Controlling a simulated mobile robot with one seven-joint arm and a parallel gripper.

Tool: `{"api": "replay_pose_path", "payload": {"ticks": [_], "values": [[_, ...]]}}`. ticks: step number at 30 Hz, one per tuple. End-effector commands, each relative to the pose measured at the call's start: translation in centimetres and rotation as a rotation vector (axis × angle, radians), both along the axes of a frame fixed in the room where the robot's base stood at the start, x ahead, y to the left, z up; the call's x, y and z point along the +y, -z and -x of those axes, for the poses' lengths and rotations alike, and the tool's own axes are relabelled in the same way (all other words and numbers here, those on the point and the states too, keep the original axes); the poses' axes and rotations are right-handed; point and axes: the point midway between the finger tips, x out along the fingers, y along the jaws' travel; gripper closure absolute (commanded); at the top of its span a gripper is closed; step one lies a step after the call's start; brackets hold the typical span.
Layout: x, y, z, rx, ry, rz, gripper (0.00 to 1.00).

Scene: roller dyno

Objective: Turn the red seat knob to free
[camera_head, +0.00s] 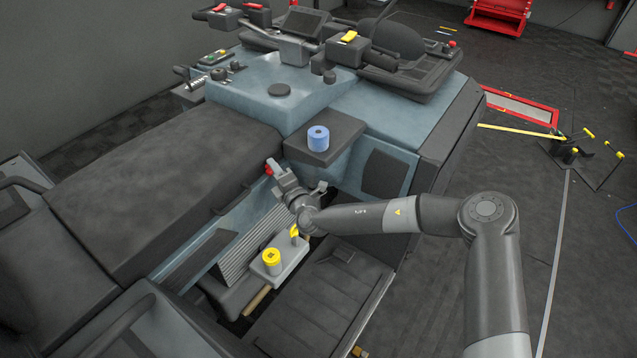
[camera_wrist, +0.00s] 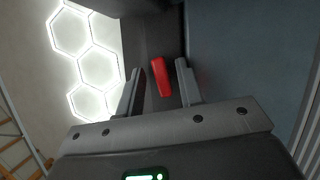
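The red seat knob (camera_wrist: 161,76) is a small red bar near the middle of the wrist view, slightly tilted. My gripper (camera_wrist: 159,82) is open, with one finger on each side of the knob. Gaps show between the knob and both fingers, the smaller on the right. In the head view a bit of the red knob (camera_head: 268,170) shows at the side of the seat, beside the tip of my gripper (camera_head: 276,170), which hides most of the rest. I cannot tell how far the fingers reach past the knob.
A long dark seat (camera_head: 150,195) lies left of my gripper. A blue cylinder (camera_head: 318,138) stands on a dark ledge just right of and above it. A grey box with a yellow knob (camera_head: 272,257) sits below. Open dark floor (camera_head: 430,290) is at the right.

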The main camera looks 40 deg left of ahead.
Motion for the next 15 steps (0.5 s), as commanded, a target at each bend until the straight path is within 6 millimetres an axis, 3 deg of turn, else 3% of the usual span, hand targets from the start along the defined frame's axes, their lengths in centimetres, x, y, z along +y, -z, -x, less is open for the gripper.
{"api": "replay_pose_path", "payload": {"ticks": [5, 15], "values": [[-0.09, 0.25, -0.18, -0.084, 0.004, 0.003, 0.65], [-0.06, 0.26, -0.26, -0.537, 0.003, 0.002, 0.65]]}}
